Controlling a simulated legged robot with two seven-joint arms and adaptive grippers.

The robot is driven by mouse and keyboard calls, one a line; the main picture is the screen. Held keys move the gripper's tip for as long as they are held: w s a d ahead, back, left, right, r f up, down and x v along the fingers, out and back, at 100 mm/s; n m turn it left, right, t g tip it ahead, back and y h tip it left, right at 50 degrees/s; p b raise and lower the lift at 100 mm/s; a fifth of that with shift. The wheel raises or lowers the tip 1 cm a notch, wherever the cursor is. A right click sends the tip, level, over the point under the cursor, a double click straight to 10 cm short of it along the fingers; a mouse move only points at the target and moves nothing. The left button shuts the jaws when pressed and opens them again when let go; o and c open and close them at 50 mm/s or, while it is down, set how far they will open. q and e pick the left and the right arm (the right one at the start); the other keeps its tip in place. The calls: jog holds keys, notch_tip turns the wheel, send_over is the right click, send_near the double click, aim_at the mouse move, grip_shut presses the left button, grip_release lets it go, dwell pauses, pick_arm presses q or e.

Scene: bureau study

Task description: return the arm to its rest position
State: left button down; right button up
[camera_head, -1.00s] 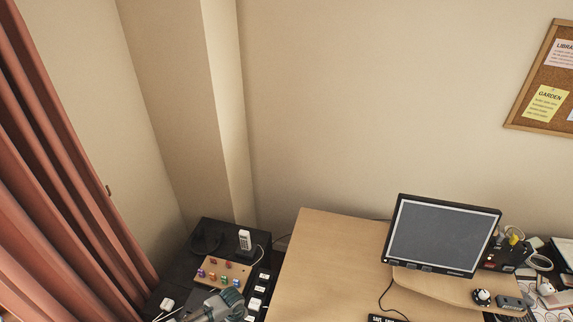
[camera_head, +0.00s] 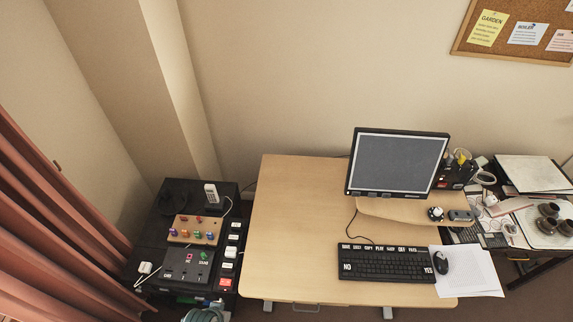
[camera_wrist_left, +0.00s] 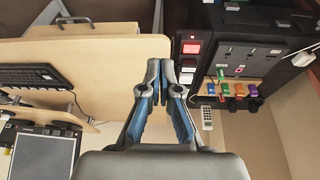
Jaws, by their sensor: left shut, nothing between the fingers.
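My left gripper (camera_wrist_left: 166,72) shows in the left wrist view with its two blue-padded fingers together and nothing between them. It is over the desk's edge, beside the dark switch cabinet. In the head view I cannot make out its fingers. A rounded grey-green part at the bottom edge, below the black cabinet (camera_head: 150,228), may belong to my arm. My right gripper is in neither view.
The wooden desk (camera_head: 290,215) holds a monitor (camera_head: 398,162), a black keyboard (camera_head: 387,263), a mouse (camera_head: 441,262) and papers (camera_head: 478,272). The cabinet carries a cordless phone (camera_head: 212,195) and a board with coloured pieces (camera_head: 196,230). Red curtains (camera_head: 45,230) hang at left.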

pick_arm(q)
jog(key=s+a+f+g+b, duration=0.1)
jog(key=s+f+b, duration=0.1)
jog(key=f, duration=1.3)
jog(key=s+a+f+b, duration=0.1)
jog(key=s+f, duration=0.2)
jog(key=f, duration=1.2)
jog(key=s+a+f+g+b, duration=0.1)
jog(key=s+a+f+b, duration=0.1)
jog(key=s+f, duration=1.4)
jog(key=shift+s+a+f+m+y+b, duration=0.25)
jog(key=shift+a+f+m+y+b, duration=0.2)
jog(key=shift+a, duration=0.2)
